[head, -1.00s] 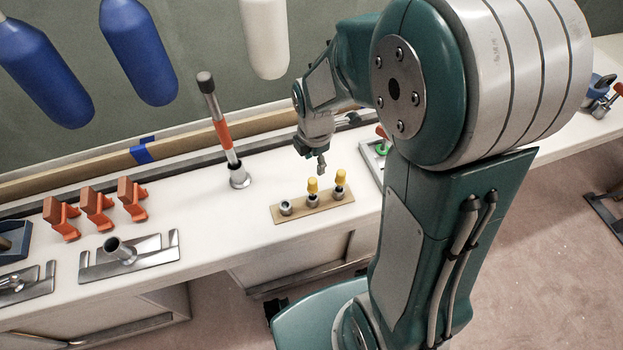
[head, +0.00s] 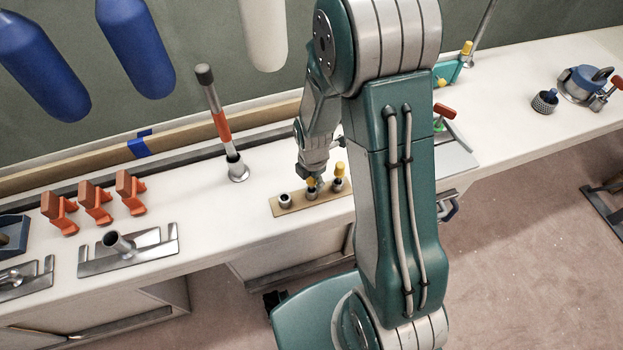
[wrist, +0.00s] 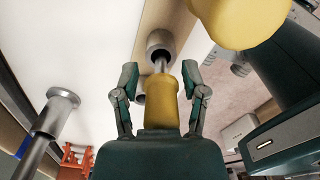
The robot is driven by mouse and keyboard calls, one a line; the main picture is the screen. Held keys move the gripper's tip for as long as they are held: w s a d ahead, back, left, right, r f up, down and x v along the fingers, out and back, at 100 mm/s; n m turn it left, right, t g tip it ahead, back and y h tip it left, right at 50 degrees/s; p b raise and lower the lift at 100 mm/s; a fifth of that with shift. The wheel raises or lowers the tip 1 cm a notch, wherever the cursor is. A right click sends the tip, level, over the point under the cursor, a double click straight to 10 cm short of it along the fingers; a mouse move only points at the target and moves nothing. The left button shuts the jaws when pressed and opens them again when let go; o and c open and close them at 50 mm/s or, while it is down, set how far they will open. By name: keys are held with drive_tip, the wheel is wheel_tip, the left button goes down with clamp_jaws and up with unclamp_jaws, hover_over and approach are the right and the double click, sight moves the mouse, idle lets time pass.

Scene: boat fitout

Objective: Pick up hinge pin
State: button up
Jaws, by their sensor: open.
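A hinge pin with a yellow grip (head: 311,182) stands in the middle socket of a tan strip (head: 290,210) on the white bench. In the wrist view its yellow grip (wrist: 160,102) lies between my two fingers, and its grey shank runs into a round metal socket (wrist: 160,42). My gripper (wrist: 160,76) is open around the grip, with a finger on each side; I see no firm contact. In the head view my gripper (head: 310,172) is directly over the middle pin and partly covers it. A second yellow-topped pin (head: 339,169) stands just to the right.
The strip's left socket (head: 285,200) is empty. The second yellow grip (wrist: 238,18) is close to my gripper in the wrist view. A tall orange-banded rod (head: 222,125) stands behind to the left. Orange brackets (head: 95,203) and a metal plate (head: 150,255) lie further left.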

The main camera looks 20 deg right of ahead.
drive_tip(key=shift+a+f, duration=0.1)
drive_tip(key=shift+f, duration=0.2)
clamp_jaws()
drive_tip(key=shift+r, duration=0.1)
